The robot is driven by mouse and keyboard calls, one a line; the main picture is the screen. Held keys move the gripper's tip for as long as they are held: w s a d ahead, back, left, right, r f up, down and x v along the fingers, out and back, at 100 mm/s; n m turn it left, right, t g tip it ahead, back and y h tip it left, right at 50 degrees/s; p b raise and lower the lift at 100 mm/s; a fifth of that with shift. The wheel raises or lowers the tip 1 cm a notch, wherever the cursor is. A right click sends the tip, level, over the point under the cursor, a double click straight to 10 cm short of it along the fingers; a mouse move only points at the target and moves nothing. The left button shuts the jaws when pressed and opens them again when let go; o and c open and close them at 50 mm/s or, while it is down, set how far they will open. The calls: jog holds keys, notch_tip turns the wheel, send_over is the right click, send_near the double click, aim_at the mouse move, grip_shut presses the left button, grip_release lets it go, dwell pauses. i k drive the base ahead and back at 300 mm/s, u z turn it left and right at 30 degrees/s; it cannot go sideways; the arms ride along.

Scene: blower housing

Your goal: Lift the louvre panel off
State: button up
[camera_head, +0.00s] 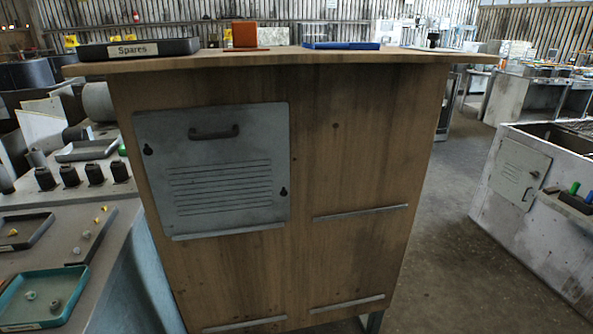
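The louvre panel (218,168) is a grey metal plate on the upper left of the front of the wooden housing (350,140). It has a dark bar handle (213,132) near its top and several horizontal slots below. Two dark keyhole-shaped openings show, one at the left edge (148,149) and one at the lower right (283,191). Its lower edge is just above a thin grey ledge (228,231). The panel lies against the wood, slightly tilted in the picture. My gripper is not in view.
On the housing top stand a black tray labelled Spares (138,49), an orange block (245,34) and a blue flat item (340,45). Bare ledges (361,213) cross the front. A bench with trays (42,298) is close at left. Floor (455,255) is clear at right.

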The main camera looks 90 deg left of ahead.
aim_at(213, 168)
jog(key=z, duration=0.2)
jog(key=i, duration=0.55)
jog(key=u, duration=1.35)
jog(key=i, duration=0.2)
jog(key=u, duration=2.15)
jog(key=k, duration=0.55)
jog(key=u, duration=0.3)
jog(key=i, duration=1.55)
jog(key=z, duration=0.2)
